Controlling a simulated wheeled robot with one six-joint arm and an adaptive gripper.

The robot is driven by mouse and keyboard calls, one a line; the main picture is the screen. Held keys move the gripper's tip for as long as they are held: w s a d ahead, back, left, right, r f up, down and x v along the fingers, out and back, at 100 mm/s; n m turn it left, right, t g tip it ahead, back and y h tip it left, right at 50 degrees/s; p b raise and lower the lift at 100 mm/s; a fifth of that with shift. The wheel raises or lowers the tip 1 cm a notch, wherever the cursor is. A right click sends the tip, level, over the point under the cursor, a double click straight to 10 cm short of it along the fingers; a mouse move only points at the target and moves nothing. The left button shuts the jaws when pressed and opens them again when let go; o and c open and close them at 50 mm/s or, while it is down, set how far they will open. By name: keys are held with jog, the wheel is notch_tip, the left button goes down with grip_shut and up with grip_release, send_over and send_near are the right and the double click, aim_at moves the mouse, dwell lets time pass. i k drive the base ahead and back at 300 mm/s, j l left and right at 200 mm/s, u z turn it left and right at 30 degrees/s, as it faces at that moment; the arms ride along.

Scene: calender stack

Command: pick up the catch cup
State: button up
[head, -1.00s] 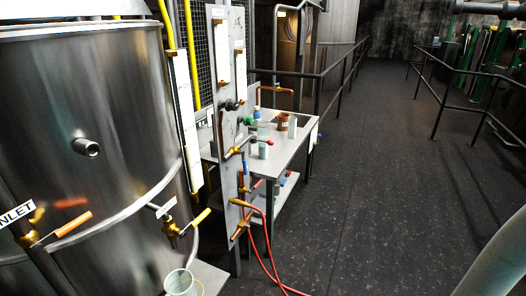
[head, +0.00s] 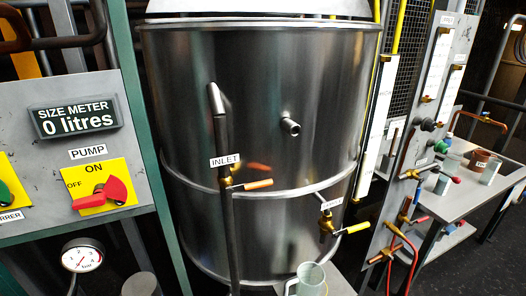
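A pale, translucent cup (head: 308,280), which looks like the catch cup, stands at the bottom edge of the head view. It is upright on a light grey stand (head: 340,283), below and slightly left of the tank's yellow-handled drain valve (head: 327,226). Its open rim shows, and its lower part is cut off by the frame edge. A thin yellowish line runs at its right side. My gripper is not in view.
A large steel tank (head: 265,110) fills the middle, with an inlet pipe (head: 222,130) and orange-handled valve. Left is a panel (head: 40,105) with a "0 litres" meter (head: 77,118) and pump switch (head: 100,198). Right are a gauge board (head: 425,120), red hoses and a bench (head: 460,205).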

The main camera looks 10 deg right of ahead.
aim_at(443, 182)
jog(key=i+l+z, duration=0.15)
jog(key=l, duration=0.4)
jog(key=i+l+z, duration=0.15)
jog(key=l, duration=0.35)
jog(key=i+l+z, duration=0.1)
jog(key=i+l, duration=0.25)
jog(key=i+l+z, duration=0.15)
jog(key=i+l, duration=0.15)
jog(key=l, duration=0.25)
jog(key=i+l+z, duration=0.15)
jog(key=i+l, duration=0.15)
jog(key=l, duration=0.15)
jog(key=i+j, duration=0.2)
jog(key=i, duration=0.15)
